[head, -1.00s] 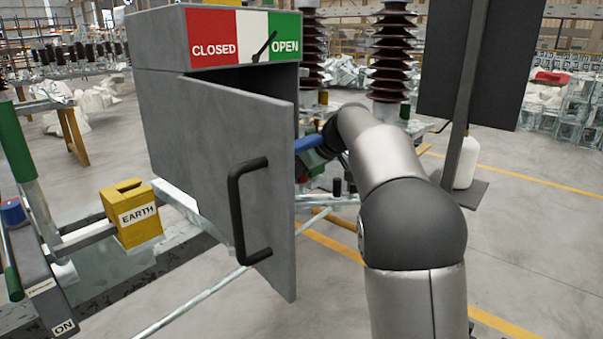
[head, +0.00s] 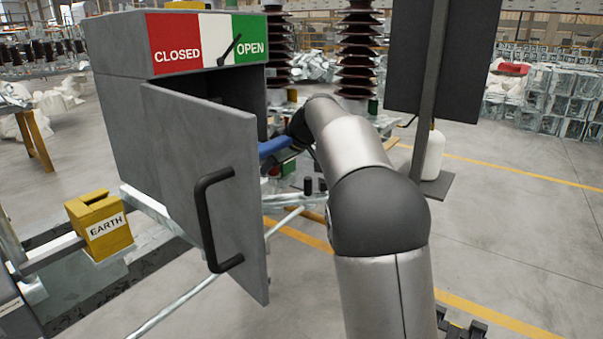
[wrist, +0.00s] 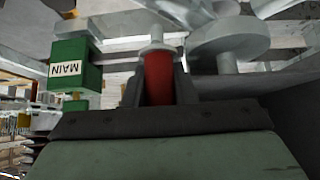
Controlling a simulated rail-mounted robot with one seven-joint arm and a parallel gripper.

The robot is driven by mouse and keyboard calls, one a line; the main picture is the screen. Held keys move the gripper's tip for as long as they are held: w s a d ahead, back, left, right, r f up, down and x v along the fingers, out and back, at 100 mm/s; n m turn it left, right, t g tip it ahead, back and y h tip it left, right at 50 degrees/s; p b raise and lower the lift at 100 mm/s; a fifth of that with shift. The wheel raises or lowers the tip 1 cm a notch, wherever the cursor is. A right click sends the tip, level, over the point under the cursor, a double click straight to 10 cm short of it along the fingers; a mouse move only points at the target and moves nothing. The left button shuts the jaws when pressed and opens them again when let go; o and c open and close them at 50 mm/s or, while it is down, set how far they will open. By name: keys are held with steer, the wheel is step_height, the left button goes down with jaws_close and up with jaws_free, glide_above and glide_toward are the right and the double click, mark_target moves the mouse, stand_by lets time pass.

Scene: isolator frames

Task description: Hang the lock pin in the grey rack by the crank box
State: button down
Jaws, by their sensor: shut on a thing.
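In the wrist view, my gripper (wrist: 158,92) is shut on the lock pin (wrist: 157,76), seen as a red cylinder with a pale metal collar and tip beyond it. In the head view, my arm reaches behind the crank box's open door, and the gripper's fingers and pin cannot be made out there. The crank box (head: 115,110) is grey, with a red, white and green CLOSED/OPEN plate. Its door (head: 195,165) stands open with a black handle. I cannot clearly pick out the grey rack in either view.
A green MAIN block (wrist: 75,68) is left of the pin in the wrist view, with a pale metal disc (wrist: 230,40) close on the right. A yellow EARTH block (head: 100,225) stands left of the box. A dark panel (head: 415,60) on a post stands right of my arm.

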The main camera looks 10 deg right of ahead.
steer(key=w+d+r+m+t+h+p, duration=0.1)
steer(key=w+d+m+h+p, duration=0.3)
steer(key=w+d, duration=0.55)
steer(key=w+d+m+t+h+p, duration=0.15)
steer(key=w+d+m+p, duration=0.45)
steer(key=d, duration=0.6)
steer(key=shift+n+g+h, duration=0.25)
steer(key=shift+n, duration=0.35)
step_height(320, 180, down, 5)
steer(key=b, duration=0.5)
steer(key=shift+a+f+b, duration=0.15)
steer(key=shift+b, duration=0.25)
steer(key=shift+f, duration=0.1)
steer(key=shift+f+b, duration=1.6)
steer(key=shift+f, duration=0.65)
steer(key=shift+f, duration=0.1)
steer(key=c, duration=1.1)
jaws_free()
